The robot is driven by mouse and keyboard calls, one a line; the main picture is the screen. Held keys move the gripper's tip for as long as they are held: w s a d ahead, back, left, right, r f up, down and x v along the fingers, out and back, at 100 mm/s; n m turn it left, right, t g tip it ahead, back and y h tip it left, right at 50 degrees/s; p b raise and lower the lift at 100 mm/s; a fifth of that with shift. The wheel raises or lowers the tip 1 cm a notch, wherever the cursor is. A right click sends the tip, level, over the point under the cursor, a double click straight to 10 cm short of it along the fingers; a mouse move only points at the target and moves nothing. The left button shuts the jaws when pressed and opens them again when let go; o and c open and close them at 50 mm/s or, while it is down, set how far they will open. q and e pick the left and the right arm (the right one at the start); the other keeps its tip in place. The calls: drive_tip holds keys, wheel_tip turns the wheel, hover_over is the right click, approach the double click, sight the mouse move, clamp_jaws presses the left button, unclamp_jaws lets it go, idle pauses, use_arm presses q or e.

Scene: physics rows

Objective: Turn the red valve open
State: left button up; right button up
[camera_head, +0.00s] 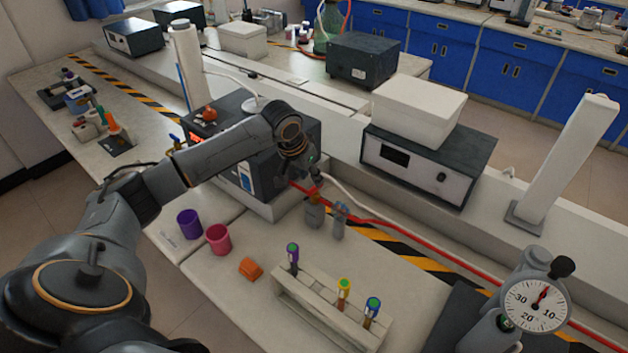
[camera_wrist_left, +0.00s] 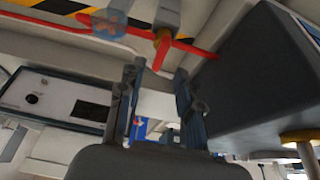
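The red valve's lever (camera_head: 298,187) sits at a brass stem on a grey body at the back of the bench, in the middle of the head view. My right gripper is not in view.
A second grey tap (camera_head: 339,220) stands right beside the valve, and a red hose (camera_head: 430,248) runs right. A dark instrument box (camera_head: 262,150) is close behind my arm. A tube rack (camera_head: 322,312), pink cup (camera_head: 218,239), purple cup (camera_head: 190,223) and dial gauge (camera_head: 535,306) stand in front.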

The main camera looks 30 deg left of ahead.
sight(314, 187)
use_arm(q)
drive_tip(key=shift+p+x, duration=0.3)
drive_tip(key=shift+x, duration=2.05)
clamp_jaws()
